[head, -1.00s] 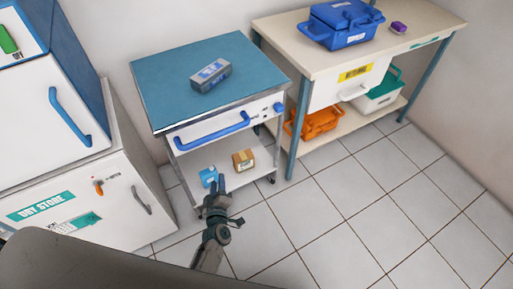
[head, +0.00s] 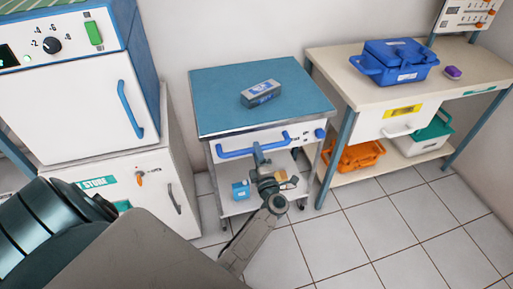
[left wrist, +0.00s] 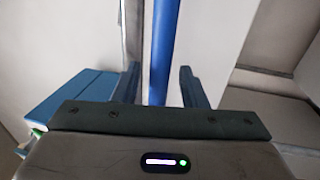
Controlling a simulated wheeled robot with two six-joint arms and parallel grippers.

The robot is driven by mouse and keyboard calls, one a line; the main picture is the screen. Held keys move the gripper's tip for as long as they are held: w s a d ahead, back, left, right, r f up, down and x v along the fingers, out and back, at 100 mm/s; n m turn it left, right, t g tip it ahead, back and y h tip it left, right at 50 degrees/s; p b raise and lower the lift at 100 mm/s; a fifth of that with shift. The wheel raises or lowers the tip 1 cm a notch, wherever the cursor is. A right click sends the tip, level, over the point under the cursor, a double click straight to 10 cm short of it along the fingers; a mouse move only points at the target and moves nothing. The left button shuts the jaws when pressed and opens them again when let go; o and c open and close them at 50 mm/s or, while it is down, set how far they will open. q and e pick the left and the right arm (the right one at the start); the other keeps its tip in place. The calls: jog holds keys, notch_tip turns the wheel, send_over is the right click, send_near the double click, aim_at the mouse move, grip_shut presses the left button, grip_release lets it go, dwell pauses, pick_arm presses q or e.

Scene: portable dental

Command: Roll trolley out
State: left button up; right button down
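The trolley (head: 215,122) stands against the back wall, with a blue top, steel frame, white drawer front and lower shelf. Its blue handle (head: 236,152) runs across the drawer front. My left gripper (head: 258,152) is at the middle of the handle. In the left wrist view the blue handle (left wrist: 163,50) stands between the two spread fingers of my left gripper (left wrist: 160,88), with a gap on both sides. My right gripper is in neither view.
A grey box (head: 261,94) lies on the trolley top. A blue carton (head: 240,190) is on its lower shelf. A cabinet (head: 150,170) stands close at left, and a bench (head: 345,75) close at right. The tiled floor (head: 370,235) in front is clear.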

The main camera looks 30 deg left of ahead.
pick_arm(q)
jog(key=shift+x, duration=0.85)
grip_shut()
jog(key=shift+d, duration=0.1)
